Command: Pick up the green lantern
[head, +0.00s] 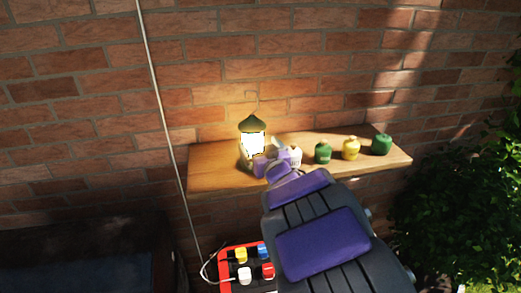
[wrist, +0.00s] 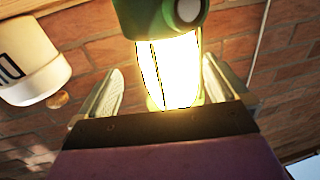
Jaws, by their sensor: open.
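The green lantern (head: 252,138) stands lit on the left part of a wooden shelf, with a dark green cap and a thin wire hook above it. In the wrist view the lantern (wrist: 170,70) shows its bright glass and a green end at the top of the picture. My gripper (wrist: 160,88) is open, with one finger on each side of the glowing glass and a visible gap at each side. In the head view my purple gripper (head: 262,164) is right at the lantern's lower front and hides part of it.
A white lettered pot (wrist: 30,62) is close beside the lantern. Green (head: 323,153), yellow (head: 351,149) and another green (head: 381,144) container stand further right on the shelf (head: 215,178). A brick wall (head: 90,90) rises behind. A red-rimmed box with coloured plugs (head: 240,256) sits below.

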